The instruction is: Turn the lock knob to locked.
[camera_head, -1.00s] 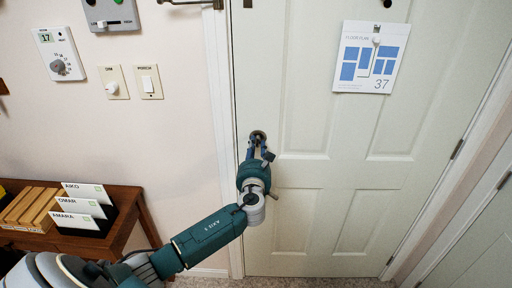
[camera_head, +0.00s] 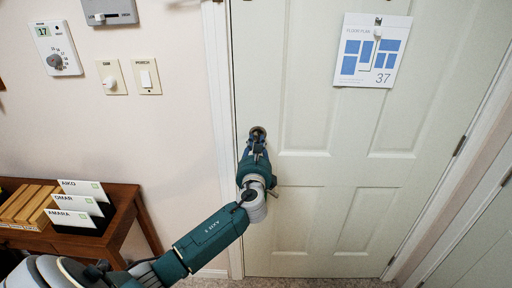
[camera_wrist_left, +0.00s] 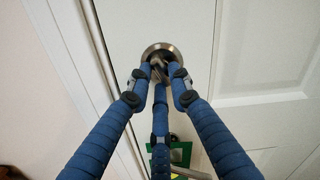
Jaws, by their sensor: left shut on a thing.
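The lock knob (camera_head: 258,131) is a small round metal piece near the left edge of the white door (camera_head: 300,170). In the left wrist view its round metal base (camera_wrist_left: 160,49) shows just beyond my fingertips. My left gripper (camera_head: 257,146) reaches up to it from below. In the left wrist view the blue fingers of my left gripper (camera_wrist_left: 159,74) close around the knob's grip, which they mostly hide. I cannot make out which way the knob is turned. My right gripper is not in view.
A floor plan sheet (camera_head: 372,52) hangs on the door. Light switches (camera_head: 148,80) and a thermostat (camera_head: 55,48) are on the left wall. A wooden desk (camera_head: 125,215) with card holders stands at the lower left. Below the knob, a metal lever (camera_wrist_left: 190,172) shows partly behind my fingers.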

